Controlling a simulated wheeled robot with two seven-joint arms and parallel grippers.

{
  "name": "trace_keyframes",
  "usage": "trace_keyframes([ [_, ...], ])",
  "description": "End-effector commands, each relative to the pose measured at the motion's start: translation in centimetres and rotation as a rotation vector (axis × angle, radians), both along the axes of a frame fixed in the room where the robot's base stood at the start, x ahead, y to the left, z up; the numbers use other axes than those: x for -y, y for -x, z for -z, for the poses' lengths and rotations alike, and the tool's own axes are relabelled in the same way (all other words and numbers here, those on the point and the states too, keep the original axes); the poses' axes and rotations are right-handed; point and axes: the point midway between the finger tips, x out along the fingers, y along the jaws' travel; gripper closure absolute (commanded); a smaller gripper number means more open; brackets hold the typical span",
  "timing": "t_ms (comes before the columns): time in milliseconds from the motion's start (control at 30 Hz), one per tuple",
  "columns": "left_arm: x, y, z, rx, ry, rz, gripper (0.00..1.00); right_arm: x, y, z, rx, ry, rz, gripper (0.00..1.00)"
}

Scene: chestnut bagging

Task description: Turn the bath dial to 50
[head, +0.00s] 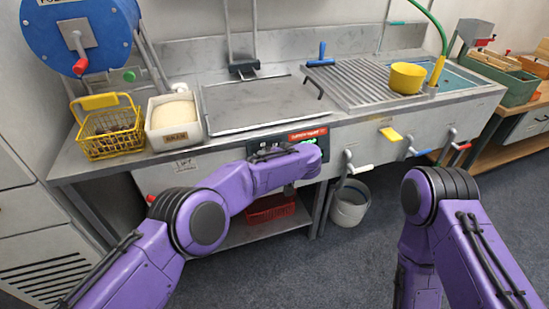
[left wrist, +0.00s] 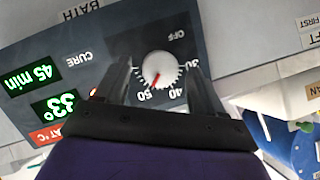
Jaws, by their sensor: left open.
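The bath dial (left wrist: 160,66) is a white round knob on a dark panel, seen upside down in the left wrist view. Its red pointer points toward the 50 mark. The marks 30, 40 and OFF also show around it. My left gripper (left wrist: 158,72) is open, with one finger on each side of the dial; whether they touch it I cannot tell. A green display (left wrist: 54,105) on the panel reads 33°, and another reads 45 min. My right gripper is out of view.
A yellow basket (head: 110,133) and a bran tub (head: 174,122) stand on the counter's left. A blue drum (head: 90,30) is behind them. A yellow pot (head: 407,77) stands on the ribbed drainer (head: 350,85). A grey bucket (head: 350,204) and red crate (head: 270,209) are below.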

Motion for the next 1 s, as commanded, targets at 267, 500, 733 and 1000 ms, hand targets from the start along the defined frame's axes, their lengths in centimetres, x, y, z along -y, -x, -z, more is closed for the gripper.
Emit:
trace_keyframes([
  [267, 2.2, 3.6, -3.3, 0.003, -0.003, 0.005, 0.31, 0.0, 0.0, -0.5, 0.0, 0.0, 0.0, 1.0],
  [500, 4.1, 6.8, -5.6, 0.002, 0.0, 0.002, 0.31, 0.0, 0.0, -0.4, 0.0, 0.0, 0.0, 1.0],
  [733, 4.4, 7.4, -6.0, 0.0, -0.001, 0.001, 0.31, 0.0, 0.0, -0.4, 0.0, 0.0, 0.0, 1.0],
  [1000, 4.4, 7.3, -5.9, 0.0, -0.001, 0.001, 0.31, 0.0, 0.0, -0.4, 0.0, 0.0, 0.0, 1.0],
])
